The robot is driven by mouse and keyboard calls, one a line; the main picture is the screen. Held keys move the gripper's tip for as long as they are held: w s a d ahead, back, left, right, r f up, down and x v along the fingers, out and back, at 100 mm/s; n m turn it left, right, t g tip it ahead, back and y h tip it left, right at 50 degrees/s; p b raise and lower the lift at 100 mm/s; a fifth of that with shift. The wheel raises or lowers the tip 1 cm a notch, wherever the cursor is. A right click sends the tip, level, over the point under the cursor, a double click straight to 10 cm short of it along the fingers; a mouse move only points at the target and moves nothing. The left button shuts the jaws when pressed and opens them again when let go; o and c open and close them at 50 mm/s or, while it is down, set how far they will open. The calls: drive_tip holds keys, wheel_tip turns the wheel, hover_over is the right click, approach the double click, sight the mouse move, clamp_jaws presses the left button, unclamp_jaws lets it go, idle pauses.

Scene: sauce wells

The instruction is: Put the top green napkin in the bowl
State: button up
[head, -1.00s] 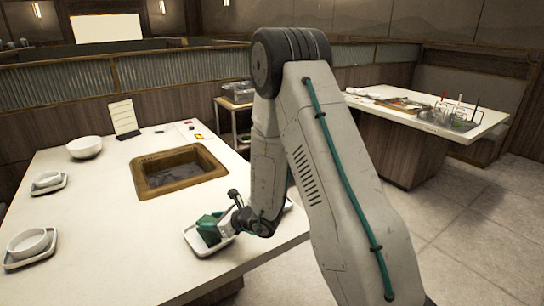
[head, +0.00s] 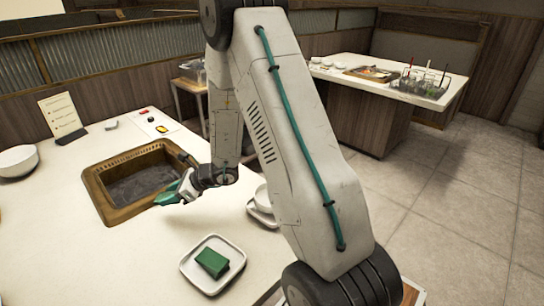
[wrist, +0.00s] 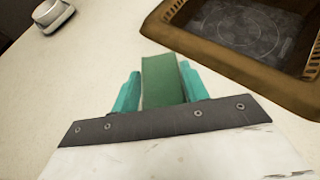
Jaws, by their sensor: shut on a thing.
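My gripper (head: 172,194) is shut on a green napkin (wrist: 162,80), which stands out between its teal fingers in the wrist view. In the head view the gripper hangs over the table, just right of the sunken grill, and the held napkin is hard to tell from the fingers. Another folded green napkin (head: 212,262) lies on a white square tray (head: 190,280) at the near edge. A white bowl (head: 263,196) on a small tray is partly hidden behind my arm. A larger white bowl (head: 18,161) stands at the left edge.
The grill well (head: 98,196) with its raised brown frame is set in the table; its frame also shows in the wrist view (wrist: 215,52). A bowl on a saucer (wrist: 54,14) is at upper left there. A menu card (head: 61,115) stands behind.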

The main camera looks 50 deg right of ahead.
drive_tip(key=s+d+r+n+g+h, duration=0.1)
drive_tip(key=s+d+r+n+g, duration=0.35)
drive_tip(key=n+g, duration=0.45)
wheel_tip(320, 180, up, 5)
drive_tip(key=n+t+h, duration=0.3)
drive_tip(key=n+h, duration=0.1)
drive_tip(key=n, duration=2.3)
hover_over(270, 199)
drive_tip(key=s, duration=0.3)
drive_tip(key=shift+w+a+f, duration=0.1)
drive_tip(key=shift+f, duration=2.6)
drive_tip(key=shift+w+a+f, duration=0.1)
drive_tip(key=shift+f, duration=2.55)
drive_tip(key=o, duration=1)
drive_tip(key=shift+o, duration=0.2)
